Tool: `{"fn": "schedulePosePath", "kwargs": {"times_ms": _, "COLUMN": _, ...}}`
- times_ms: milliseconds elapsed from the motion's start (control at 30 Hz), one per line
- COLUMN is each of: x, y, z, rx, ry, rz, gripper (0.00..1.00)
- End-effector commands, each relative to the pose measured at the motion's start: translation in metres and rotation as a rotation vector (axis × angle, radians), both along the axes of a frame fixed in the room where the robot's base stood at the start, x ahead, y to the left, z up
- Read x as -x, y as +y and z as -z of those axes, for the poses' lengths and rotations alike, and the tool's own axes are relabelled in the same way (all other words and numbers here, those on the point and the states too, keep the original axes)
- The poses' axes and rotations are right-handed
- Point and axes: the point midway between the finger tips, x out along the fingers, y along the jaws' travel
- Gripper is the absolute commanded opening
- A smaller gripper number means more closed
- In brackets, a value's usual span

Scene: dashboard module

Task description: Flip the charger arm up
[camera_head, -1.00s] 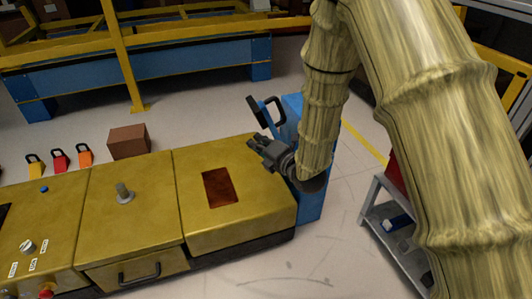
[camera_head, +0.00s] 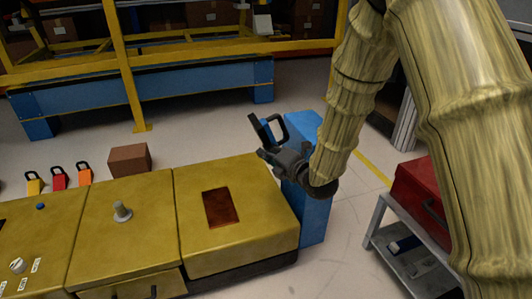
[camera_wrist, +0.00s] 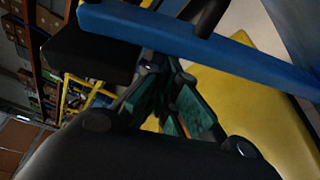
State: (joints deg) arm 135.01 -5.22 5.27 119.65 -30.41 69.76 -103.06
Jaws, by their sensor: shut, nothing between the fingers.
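The charger arm (camera_head: 267,130) is a slanted blue bar with a black loop handle, beside a blue box-shaped post (camera_head: 308,132) at the right end of the yellow module. In the wrist view the blue bar (camera_wrist: 205,42) crosses the top of the picture, close to my fingers. My gripper (camera_head: 266,155) is shut and empty, just below the charger arm and over the module's right back corner. In the wrist view my dark fingers (camera_wrist: 172,88) point toward the bar and partly behind it. I cannot tell whether they touch it.
The yellow module (camera_head: 265,205) has a brown recessed panel (camera_head: 221,208) and a grey knob (camera_head: 121,211). A brown box (camera_head: 130,160) stands behind it. A grey shelf cart (camera_head: 375,235) with a red case (camera_head: 425,190) is at right. Open floor lies behind the module.

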Motion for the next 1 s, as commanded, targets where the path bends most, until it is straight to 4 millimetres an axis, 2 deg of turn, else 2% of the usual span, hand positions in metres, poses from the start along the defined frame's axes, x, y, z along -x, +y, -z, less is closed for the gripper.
{"fn": "schedulePosePath", "kwargs": {"times_ms": 433, "x": -0.009, "y": -0.026, "z": -0.015, "rx": -0.131, "ry": 0.042, "rz": 0.002, "gripper": 0.00}}
{"fn": "schedulePosePath", "kwargs": {"times_ms": 833, "x": -0.011, "y": -0.033, "z": -0.015, "rx": -0.142, "ry": 0.043, "rz": 0.010, "gripper": 0.00}}
{"fn": "schedulePosePath", "kwargs": {"times_ms": 1000, "x": -0.009, "y": -0.028, "z": -0.013, "rx": -0.141, "ry": 0.042, "rz": 0.010, "gripper": 0.00}}
